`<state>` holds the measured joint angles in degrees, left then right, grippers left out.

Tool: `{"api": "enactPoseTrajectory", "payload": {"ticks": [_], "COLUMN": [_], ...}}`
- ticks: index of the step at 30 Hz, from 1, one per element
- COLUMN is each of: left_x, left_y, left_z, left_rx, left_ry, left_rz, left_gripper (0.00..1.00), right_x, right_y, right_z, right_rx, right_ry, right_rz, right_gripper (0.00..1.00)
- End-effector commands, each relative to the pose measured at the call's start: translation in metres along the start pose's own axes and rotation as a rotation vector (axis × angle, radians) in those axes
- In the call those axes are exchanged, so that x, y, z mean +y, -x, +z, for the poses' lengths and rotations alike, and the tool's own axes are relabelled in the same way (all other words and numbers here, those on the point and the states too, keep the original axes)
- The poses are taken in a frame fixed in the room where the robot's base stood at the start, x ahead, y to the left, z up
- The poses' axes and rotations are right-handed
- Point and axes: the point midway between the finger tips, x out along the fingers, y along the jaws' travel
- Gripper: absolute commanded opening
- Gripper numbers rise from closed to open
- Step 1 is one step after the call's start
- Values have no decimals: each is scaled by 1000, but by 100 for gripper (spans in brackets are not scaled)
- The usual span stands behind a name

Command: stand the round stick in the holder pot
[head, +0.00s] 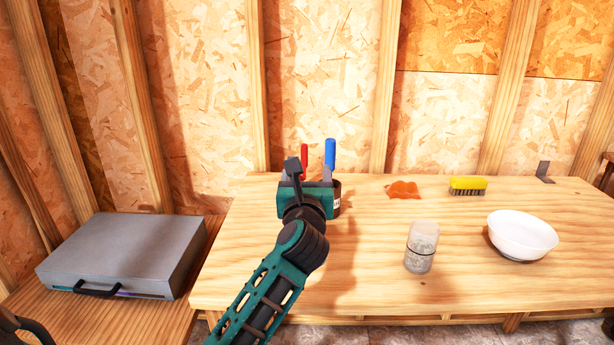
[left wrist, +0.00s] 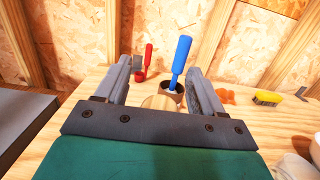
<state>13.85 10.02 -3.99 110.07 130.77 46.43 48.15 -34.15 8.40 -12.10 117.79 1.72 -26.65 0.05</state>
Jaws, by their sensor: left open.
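My left gripper (head: 309,173) is open above the back left part of the workbench, and its fingers also show in the left wrist view (left wrist: 160,68). A dark holder pot (head: 336,198) with a pale label stands just beyond and right of it. A blue-handled stick (head: 330,154) stands in the pot, slightly tilted in the left wrist view (left wrist: 180,58). A pale wooden round end (left wrist: 158,102) shows between the finger bases, in front of the pot. It looks like the round stick, but its length is hidden. My right gripper is not in view.
A red-handled tool (head: 304,153) is behind the gripper. An orange cloth-like piece (head: 403,189), yellow brush (head: 467,185), clear jar (head: 421,247) and white bowl (head: 522,234) are to the right on the workbench (head: 370,290). A grey case (head: 125,255) lies at left.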

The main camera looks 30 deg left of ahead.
Motion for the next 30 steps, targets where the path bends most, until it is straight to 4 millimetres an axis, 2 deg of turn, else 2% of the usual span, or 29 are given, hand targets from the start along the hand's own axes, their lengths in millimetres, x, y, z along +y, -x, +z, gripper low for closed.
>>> {"api": "enactPoseTrajectory", "payload": {"ticks": [5, 8, 21, 25, 30], "left_x": [0, -1, 0, 0, 0], "left_y": [4, 14, 105, 121, 129], "left_z": [0, -1, -1, -1, 0], "left_rx": [1, 1, 3, 2, 1], "left_ry": [0, 0, 1, 1, 0], "left_rz": [-1, -2, -1, -1, 0], "left_gripper": [68, 68, 68, 68, 68], "right_x": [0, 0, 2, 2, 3], "right_y": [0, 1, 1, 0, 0], "right_z": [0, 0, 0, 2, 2], "right_rx": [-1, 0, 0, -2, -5], "right_ry": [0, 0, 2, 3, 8], "right_rz": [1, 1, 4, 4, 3], "right_gripper": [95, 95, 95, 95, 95]}}
